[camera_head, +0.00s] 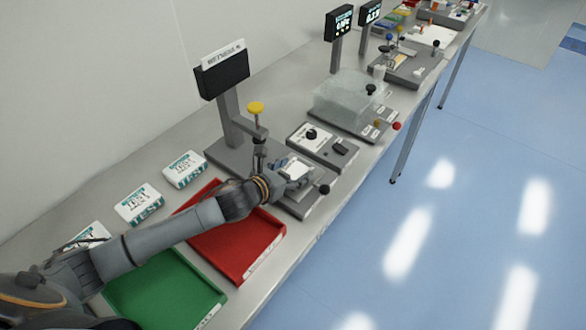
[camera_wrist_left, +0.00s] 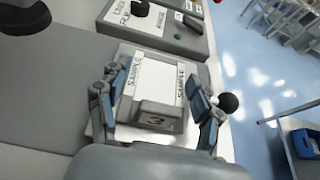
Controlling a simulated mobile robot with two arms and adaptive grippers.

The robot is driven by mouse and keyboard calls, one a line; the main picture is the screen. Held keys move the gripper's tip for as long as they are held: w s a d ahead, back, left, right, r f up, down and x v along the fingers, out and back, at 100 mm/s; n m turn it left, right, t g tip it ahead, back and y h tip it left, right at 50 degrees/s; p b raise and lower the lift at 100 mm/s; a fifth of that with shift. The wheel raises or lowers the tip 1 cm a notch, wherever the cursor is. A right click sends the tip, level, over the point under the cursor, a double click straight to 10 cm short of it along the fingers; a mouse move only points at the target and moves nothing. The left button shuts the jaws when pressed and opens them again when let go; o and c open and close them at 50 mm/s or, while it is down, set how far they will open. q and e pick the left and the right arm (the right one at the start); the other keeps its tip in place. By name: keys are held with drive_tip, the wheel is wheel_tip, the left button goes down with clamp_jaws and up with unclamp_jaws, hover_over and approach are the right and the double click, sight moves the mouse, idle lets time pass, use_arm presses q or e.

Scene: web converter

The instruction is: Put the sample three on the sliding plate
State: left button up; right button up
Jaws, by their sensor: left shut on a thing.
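Sample three (camera_wrist_left: 165,84) is a grey block with a white top, "SAMPLE" on its sides and a "3" on its near face. My left gripper (camera_wrist_left: 154,80) is shut on it, one blue-grey finger at each side. In the head view the left gripper (camera_head: 283,171) holds the white-topped sample (camera_head: 297,168) over the grey device with the tall column. The sliding plate appears to be the light plate (camera_wrist_left: 148,138) under the block, with a black knob (camera_wrist_left: 228,102) at its right. I cannot tell whether block and plate touch. The right gripper is not in view.
A yellow knob (camera_head: 256,108) on the device's column stands just behind the gripper. A red tray (camera_head: 262,262) and a green tray (camera_head: 195,312) lie nearer. White test boxes (camera_head: 185,169) line the wall side. A control box with a dial (camera_head: 322,144) sits beyond.

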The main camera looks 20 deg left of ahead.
use_arm(q)
drive_tip(key=shift+f, duration=0.1)
drive_tip(key=o, duration=0.7)
drive_tip(key=shift+f, duration=0.1)
drive_tip(key=shift+o, duration=0.8)
drive_tip(key=shift+r, duration=0.25)
drive_tip(key=shift+s+a, duration=0.1)
drive_tip(key=shift+s, duration=0.2)
drive_tip(key=b+v, duration=0.2)
drive_tip(key=v, duration=0.9)
drive_tip(key=shift+s, duration=0.2)
